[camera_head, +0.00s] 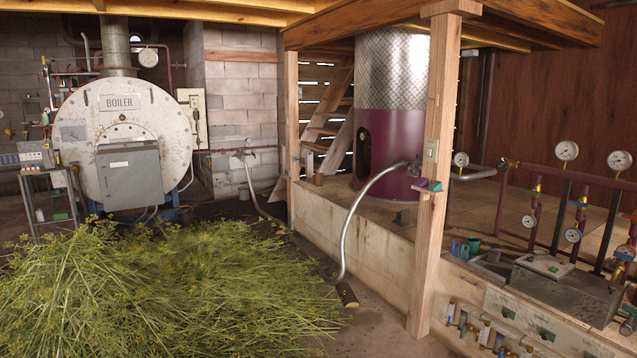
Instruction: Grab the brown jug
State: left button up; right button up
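No other thing in view is clearly a brown jug. Neither of my grippers shows in the head view.
A heap of cut herbs (170,290) covers the floor at front left, before the boiler (125,140). A wooden post (437,170) and a curved hose (352,220) stand before the purple still (392,140). Gauges and pipes crowd the right. Green cups (474,244) sit on the platform.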

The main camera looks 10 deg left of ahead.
aim_at(318, 177)
jog(key=i+j+u, duration=0.2)
jog(key=i, duration=0.2)
jog(key=i+j+u, duration=0.25)
jog(key=i, duration=0.15)
jog(key=i+j+u, duration=0.1)
jog(key=i+u, duration=0.4)
jog(key=i, duration=4)
jog(key=i+z, duration=0.1)
jog(key=i, duration=2.3)
jog(key=j, duration=0.1)
